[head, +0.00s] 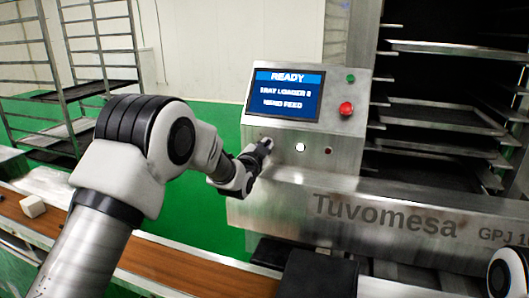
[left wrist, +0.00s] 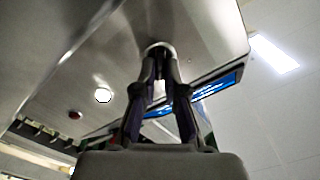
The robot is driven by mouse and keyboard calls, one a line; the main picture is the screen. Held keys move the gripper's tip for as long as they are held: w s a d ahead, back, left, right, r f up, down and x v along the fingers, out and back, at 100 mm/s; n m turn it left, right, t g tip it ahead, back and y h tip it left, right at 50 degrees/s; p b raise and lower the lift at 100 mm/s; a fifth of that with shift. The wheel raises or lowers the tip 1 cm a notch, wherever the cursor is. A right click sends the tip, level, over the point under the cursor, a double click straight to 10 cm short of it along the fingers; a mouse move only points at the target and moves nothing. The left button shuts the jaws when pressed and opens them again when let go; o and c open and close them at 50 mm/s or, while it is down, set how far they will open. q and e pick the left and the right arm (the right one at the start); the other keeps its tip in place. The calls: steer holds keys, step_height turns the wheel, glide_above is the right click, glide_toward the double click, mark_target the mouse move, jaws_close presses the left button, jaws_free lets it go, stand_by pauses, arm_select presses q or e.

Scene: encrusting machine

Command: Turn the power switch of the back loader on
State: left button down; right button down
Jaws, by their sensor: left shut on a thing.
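The back loader is a steel machine marked Tuvomesa (head: 385,215), with a control panel (head: 350,85) on its front. The power switch is a small round knob (left wrist: 157,46) at the panel's lower left, largely covered by my gripper in the head view. My left gripper (head: 262,148) reaches the panel from the left. In the left wrist view its two fingertips (left wrist: 160,62) close around the knob, one on each side. Which way the switch is turned cannot be told. My right gripper is out of view.
The lit screen (head: 287,95) reads READY. A green button (head: 350,78), a red button (head: 346,109), a white button (head: 300,147) and a small dark red one (head: 328,151) sit nearby. A tray rack (head: 440,100) stands right, a conveyor (head: 190,265) lies at lower left.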

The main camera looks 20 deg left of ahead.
arm_select(q)
steer(key=shift+f+m, duration=0.15)
steer(key=shift+m, duration=0.45)
steer(key=shift+b, duration=0.3)
steer(key=c, duration=1.2)
jaws_free()
steer(key=shift+c, duration=0.2)
steer(key=s, duration=1.2)
steer(key=shift+a, duration=0.15)
